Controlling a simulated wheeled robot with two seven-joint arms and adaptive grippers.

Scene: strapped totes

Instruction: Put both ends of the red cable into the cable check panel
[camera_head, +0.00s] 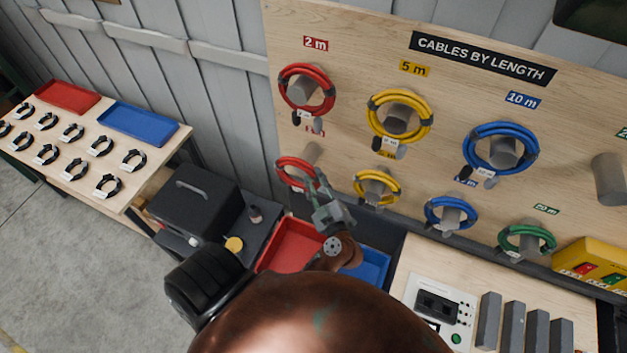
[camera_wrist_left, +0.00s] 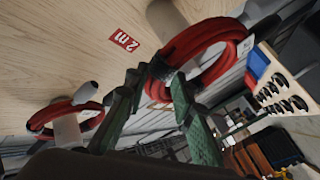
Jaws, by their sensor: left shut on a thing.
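My left gripper (camera_head: 318,182) is shut on the lower red cable (camera_head: 290,178), a coil at the lower peg of the 2 m column. In the left wrist view its green fingers (camera_wrist_left: 160,82) close on that thick red coil (camera_wrist_left: 212,38). I cannot tell whether the coil still rests on its peg. Another red coil (camera_head: 303,70) hangs on the upper 2 m peg. A pale panel (camera_head: 412,290) with a dark unit and a green button lies on the bench at lower right; it looks like the cable check panel. My right gripper is not in view.
Yellow (camera_head: 428,120), blue (camera_head: 535,150) and green (camera_head: 527,252) coils hang to the right on the wooden board. Below are a red tray (camera_head: 290,245) and a blue tray (camera_head: 375,268). Grey blocks (camera_head: 488,320) stand beside the panel. A black case (camera_head: 195,200) sits at left.

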